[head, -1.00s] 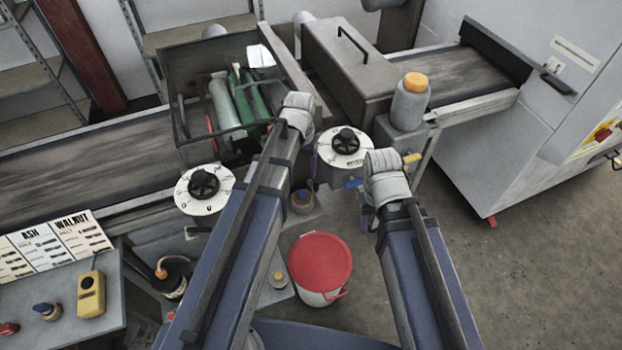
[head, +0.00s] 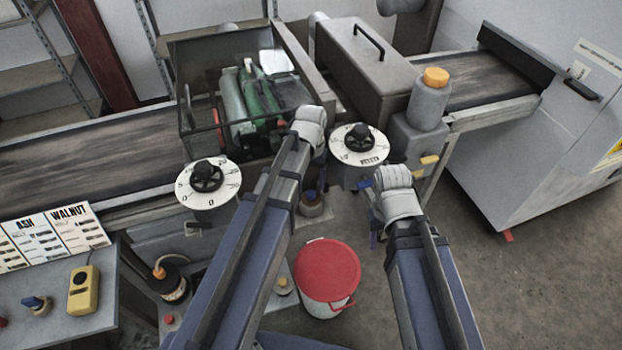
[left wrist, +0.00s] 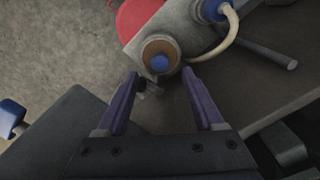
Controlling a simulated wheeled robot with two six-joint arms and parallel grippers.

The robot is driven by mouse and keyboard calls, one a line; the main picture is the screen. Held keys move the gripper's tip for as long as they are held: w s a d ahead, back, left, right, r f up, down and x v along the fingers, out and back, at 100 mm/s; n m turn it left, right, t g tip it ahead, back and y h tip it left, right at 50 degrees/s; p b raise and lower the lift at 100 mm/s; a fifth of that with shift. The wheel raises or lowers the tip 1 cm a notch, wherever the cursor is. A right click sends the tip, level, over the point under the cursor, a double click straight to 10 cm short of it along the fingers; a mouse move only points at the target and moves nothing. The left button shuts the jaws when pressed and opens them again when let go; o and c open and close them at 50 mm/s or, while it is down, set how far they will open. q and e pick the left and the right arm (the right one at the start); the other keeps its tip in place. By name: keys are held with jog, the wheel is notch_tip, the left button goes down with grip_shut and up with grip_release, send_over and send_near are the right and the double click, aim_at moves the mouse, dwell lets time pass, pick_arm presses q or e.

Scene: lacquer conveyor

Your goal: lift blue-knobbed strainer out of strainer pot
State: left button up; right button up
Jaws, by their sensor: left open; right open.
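The strainer pot (head: 312,207) is a small grey pot below the front of the conveyor machine, with the strainer's blue knob (head: 311,195) showing at its top. In the left wrist view the blue knob (left wrist: 160,63) is a small round spot inside a brown ring, just beyond the fingertips and roughly between them. My left gripper (left wrist: 160,88) is open and empty, its two purple fingers apart.
A red-lidded bucket (head: 328,270) stands in front of the pot. Two dials, left (head: 207,184) and right (head: 359,143), sit on the machine's front. A grey bottle with an orange cap (head: 430,100) stands at right. A table (head: 95,325) is at lower left. Floor at right is clear.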

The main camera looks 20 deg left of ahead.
aim_at(311, 193)
pick_arm(q)
notch_tip(311, 193, down, 5)
jog(key=b, duration=0.4)
jog(key=shift+f, duration=0.1)
jog(key=shift+c, duration=0.2)
grip_shut()
dwell(0.6)
